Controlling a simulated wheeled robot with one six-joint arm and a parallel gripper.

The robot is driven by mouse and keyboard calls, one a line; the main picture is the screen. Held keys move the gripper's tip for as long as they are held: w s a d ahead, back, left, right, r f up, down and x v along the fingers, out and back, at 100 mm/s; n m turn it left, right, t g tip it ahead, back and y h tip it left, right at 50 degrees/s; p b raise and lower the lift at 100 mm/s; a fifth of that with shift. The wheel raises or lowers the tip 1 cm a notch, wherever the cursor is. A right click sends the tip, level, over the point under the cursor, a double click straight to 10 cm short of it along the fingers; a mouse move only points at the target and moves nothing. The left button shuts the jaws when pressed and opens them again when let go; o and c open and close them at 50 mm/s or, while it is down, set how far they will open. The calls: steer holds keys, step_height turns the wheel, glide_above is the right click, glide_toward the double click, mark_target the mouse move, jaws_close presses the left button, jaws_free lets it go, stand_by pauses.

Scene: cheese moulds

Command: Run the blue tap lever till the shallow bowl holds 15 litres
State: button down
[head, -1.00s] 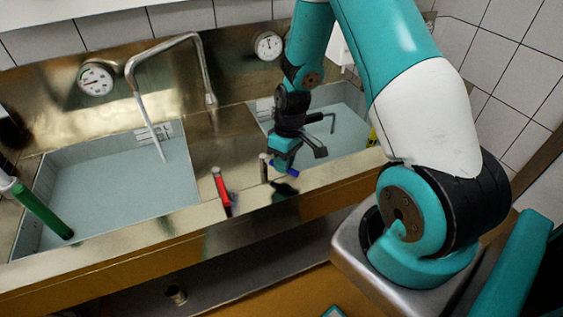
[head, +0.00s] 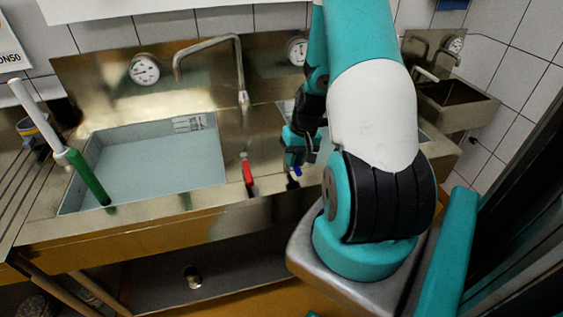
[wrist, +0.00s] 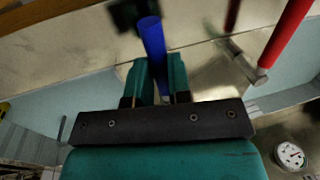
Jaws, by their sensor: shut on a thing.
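The blue tap lever (wrist: 151,45) passes between the fingers of my gripper (wrist: 156,90) in the wrist view, and the gripper is shut on it. In the head view a small blue part of the lever (head: 297,170) shows below my gripper (head: 298,152). The bent metal spout (head: 212,42) reaches over the left basin (head: 120,198); no stream shows below its tip. The left basin holds a pale blue-grey surface. A second basin to the right is mostly hidden behind my arm. I cannot tell which basin is the shallow bowl.
A red lever (head: 248,175) stands left of the gripper, on the front ledge. Round dials (head: 145,69) (head: 298,50) are on the metal back wall. A white stick with a green end (head: 88,178) leans into the left basin. A dark sink (head: 455,105) stands far right.

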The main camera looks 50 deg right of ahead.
steer(key=shift+w, duration=0.15)
stand_by(0.3)
steer(key=c, duration=1.1)
jaws_free()
steer(key=shift+o, duration=0.2)
step_height(320, 180, up, 17)
steer(key=s+d+b, duration=0.1)
steer(key=s+d, duration=0.1)
steer(key=shift+s+d+b, duration=0.15)
steer(key=shift+d+b, duration=0.1)
steer(key=shift+b, duration=0.1)
